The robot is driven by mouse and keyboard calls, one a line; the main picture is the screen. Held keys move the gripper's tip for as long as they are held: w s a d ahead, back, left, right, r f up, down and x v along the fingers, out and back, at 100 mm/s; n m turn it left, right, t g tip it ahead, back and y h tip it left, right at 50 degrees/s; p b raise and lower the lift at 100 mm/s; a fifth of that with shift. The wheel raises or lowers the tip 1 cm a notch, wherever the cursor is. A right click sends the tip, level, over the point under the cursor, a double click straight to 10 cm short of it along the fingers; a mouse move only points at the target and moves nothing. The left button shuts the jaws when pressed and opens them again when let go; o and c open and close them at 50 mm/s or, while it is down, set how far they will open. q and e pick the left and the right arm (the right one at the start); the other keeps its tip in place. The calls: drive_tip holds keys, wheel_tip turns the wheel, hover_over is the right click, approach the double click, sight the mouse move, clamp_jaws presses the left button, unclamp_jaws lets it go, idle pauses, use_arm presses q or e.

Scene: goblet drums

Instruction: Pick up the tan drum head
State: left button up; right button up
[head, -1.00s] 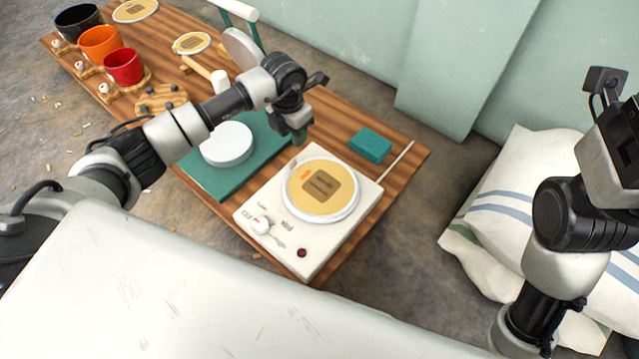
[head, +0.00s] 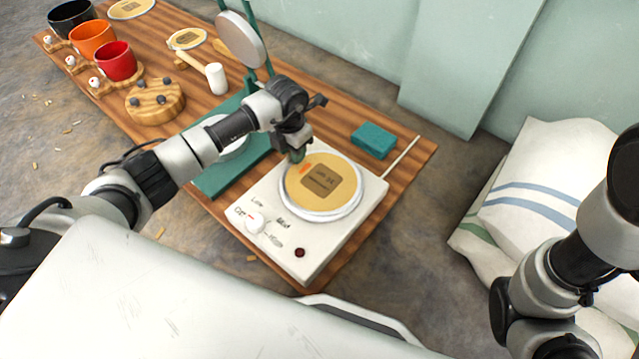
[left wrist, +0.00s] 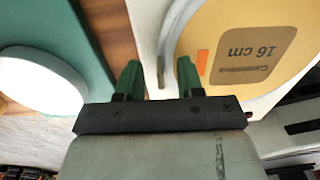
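The tan drum head (head: 321,182) is a flat disc with a pale rim, a brown label and an orange mark. It lies on the white heating box (head: 304,250). My left gripper (head: 296,155) is at the upper left edge of the disc. In the left wrist view, the green fingertips of the left gripper (left wrist: 159,76) are apart with nothing held.
A teal block (head: 374,140) and a thin pale rod (head: 401,157) lie beside the box. A mallet (head: 215,78), cups (head: 115,61) and a wooden peg block (head: 155,103) stand farther left.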

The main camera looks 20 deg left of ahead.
use_arm(q)
drive_tip(key=shift+f, duration=0.1)
clamp_jaws()
idle(0.4)
